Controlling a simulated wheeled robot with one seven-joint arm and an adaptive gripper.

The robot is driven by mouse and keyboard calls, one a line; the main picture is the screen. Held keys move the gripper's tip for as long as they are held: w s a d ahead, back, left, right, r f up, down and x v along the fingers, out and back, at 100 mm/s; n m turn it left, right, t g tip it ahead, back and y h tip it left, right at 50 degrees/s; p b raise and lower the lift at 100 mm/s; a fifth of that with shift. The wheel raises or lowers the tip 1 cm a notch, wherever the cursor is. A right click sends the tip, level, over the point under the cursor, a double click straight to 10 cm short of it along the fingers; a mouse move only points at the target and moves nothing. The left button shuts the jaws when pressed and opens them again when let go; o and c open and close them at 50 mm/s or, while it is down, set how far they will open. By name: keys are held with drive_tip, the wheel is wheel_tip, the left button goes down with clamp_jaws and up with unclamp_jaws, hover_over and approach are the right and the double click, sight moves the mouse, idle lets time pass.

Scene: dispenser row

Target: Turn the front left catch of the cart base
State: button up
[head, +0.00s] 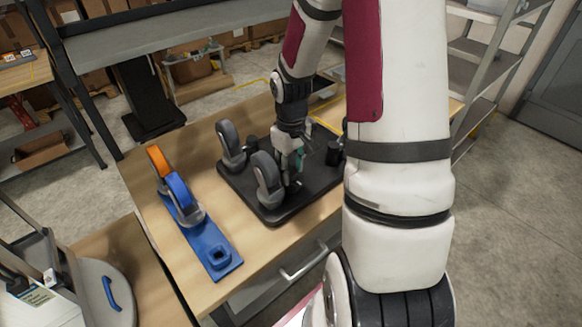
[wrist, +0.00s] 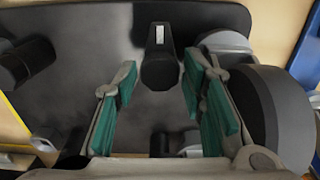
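The cart base (head: 318,182) is a black plate lying on the wooden table with its grey caster wheels up. Two casters show on its left side, a far one (head: 230,143) and a near one (head: 267,180). My gripper (head: 293,170) is over the plate, just right of the near caster. In the wrist view my gripper (wrist: 162,85) is open, its green-padded fingers apart. A black catch (wrist: 160,62) with a pale mark appears between them, with a gap on both sides. A caster wheel (wrist: 275,115) stands close outside the right finger. In the head view the catch is hidden.
A black post (wrist: 28,62) stands on the plate at the left in the wrist view. Shelving is behind the table.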

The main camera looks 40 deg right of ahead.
drive_tip(key=c, duration=0.9)
drive_tip(key=shift+m, duration=0.3)
drive_tip(key=m, duration=0.3)
drive_tip(key=shift+m, duration=0.4)
drive_tip(key=m+b, duration=0.1)
drive_tip(key=m, duration=0.3)
drive_tip(key=shift+m, duration=0.3)
drive_tip(key=m, duration=0.4)
drive_tip(key=shift+r, duration=0.1)
drive_tip(key=shift+m, duration=2.5)
